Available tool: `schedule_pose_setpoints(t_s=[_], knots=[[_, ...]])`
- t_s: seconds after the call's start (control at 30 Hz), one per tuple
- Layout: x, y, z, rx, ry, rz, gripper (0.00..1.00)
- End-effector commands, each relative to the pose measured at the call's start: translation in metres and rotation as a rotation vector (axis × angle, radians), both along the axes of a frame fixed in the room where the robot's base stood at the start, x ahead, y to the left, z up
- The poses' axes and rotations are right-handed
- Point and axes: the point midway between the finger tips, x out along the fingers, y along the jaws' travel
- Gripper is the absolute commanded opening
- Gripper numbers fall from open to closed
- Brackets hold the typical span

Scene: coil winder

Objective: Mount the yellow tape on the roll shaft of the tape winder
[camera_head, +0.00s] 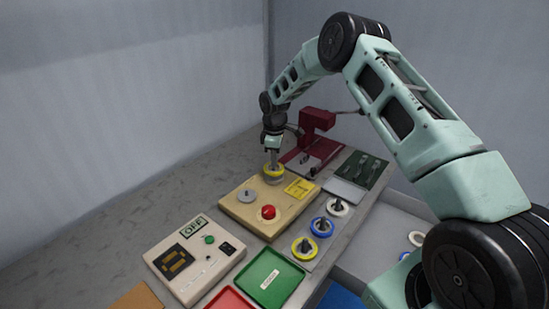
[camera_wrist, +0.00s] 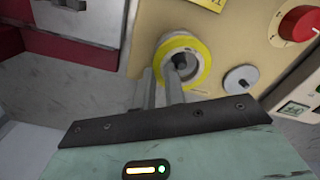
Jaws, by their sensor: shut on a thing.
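The beige tape winder (camera_head: 243,213) has a red knob (camera_head: 268,212), a small grey disc (camera_head: 246,196) and a yellow label. The yellow tape (camera_head: 274,170), a yellow ring with a pale core, is at the winder's far corner, under my gripper (camera_head: 273,160). In the wrist view, my gripper (camera_wrist: 166,92) is shut on the wall of the yellow tape (camera_wrist: 206,50), one finger outside the ring and one in its hole. A dark tip (camera_wrist: 181,60), perhaps the roll shaft, shows in the hole. I cannot tell how far down the tape sits on it.
Yellow (camera_head: 304,248), blue (camera_head: 321,227) and white (camera_head: 338,207) rolls stand on pegs at the right. A dark red machine (camera_head: 318,122) is behind the winder. A control box (camera_head: 190,262) and a green tray (camera_head: 268,278) are in front. The left table strip is bare.

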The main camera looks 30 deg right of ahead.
Motion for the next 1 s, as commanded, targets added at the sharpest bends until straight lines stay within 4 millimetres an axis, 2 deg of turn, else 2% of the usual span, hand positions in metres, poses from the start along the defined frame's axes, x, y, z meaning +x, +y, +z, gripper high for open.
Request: schedule_pose_setpoints(t_s=[0.8, 0.83, 0.9, 1.0], knots=[[0.000, 0.000, -0.024, 0.000, 0.000, 0.000, 0.00], [0.000, 0.000, -0.023, 0.000, 0.000, 0.000, 0.20], [0.000, 0.000, -0.022, 0.000, 0.001, 0.000, 0.37], [-0.001, 0.001, -0.023, 0.001, 0.004, 0.001, 0.37]])
